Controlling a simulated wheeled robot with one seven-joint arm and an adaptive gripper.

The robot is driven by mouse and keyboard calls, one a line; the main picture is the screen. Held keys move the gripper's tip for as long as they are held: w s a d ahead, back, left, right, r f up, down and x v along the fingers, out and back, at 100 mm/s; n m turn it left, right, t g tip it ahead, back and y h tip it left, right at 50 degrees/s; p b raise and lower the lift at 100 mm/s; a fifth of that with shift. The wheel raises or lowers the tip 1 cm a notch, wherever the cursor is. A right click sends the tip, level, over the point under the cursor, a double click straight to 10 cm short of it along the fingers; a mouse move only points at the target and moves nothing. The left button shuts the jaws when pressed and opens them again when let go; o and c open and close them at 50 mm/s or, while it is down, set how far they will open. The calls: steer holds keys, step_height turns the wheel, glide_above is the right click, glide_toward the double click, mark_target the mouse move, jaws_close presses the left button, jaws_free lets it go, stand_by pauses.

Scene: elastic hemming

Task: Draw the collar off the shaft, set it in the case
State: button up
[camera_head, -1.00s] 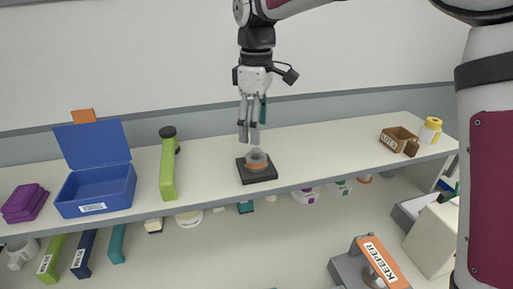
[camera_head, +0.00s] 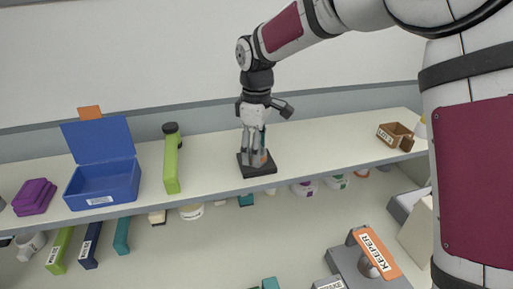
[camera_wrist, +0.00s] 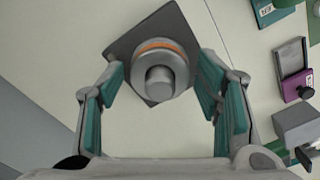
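The shaft (camera_wrist: 158,84) is a short grey post standing on a dark square base (camera_head: 257,171) on the shelf. My gripper (camera_head: 256,157) points down over the collar. In the wrist view its teal-padded fingers (camera_wrist: 160,78) are spread on either side of the collar, with visible gaps. The fingers partly hide the collar in the head view. The likely case is a blue box (camera_head: 103,200) with its lid open, to the left; its inside looks empty.
A green upright-handled item (camera_head: 171,165) stands between the blue box and the base. Purple blocks (camera_head: 34,197) lie at far left. A brown bin (camera_head: 394,133) is at right. A lower shelf holds several items, including an orange KEEPER-labelled device (camera_head: 377,253).

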steer(key=c, duration=0.9)
steer(key=shift+r, duration=2.95)
steer(key=shift+r, duration=0.2)
steer(key=shift+r, duration=1.85)
steer(key=shift+s, duration=0.1)
